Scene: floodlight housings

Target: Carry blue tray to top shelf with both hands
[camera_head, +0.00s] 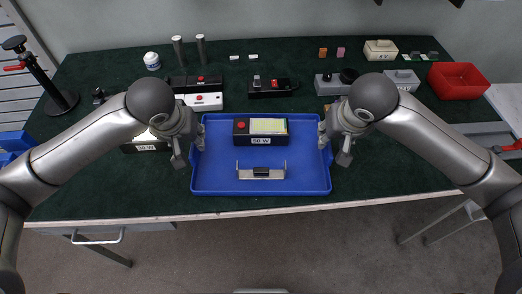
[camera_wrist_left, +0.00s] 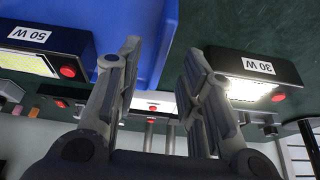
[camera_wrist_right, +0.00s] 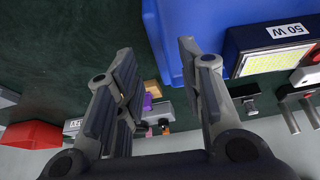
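The blue tray (camera_head: 214,181) lies flat near the front edge of the green bench. It carries a black 50 W floodlight housing (camera_head: 241,141) and a metal bracket (camera_head: 262,174). My left gripper (camera_head: 188,149) is at the tray's left rim; its fingers are apart in the left wrist view (camera_wrist_left: 163,85), beside the blue wall (camera_wrist_left: 145,45). My right gripper (camera_head: 334,147) is at the right rim, fingers apart in the right wrist view (camera_wrist_right: 158,72), with the blue wall (camera_wrist_right: 178,30) near one finger. I cannot tell whether either gripper touches the rim. No top shelf is visible.
A 30 W housing (camera_wrist_left: 262,72) is close to my left gripper. More housings (camera_head: 205,101), metal posts (camera_head: 179,50), a black stand (camera_head: 50,80) and a red bin (camera_head: 459,81) are on the bench. The floor (camera_head: 290,245) in front is clear.

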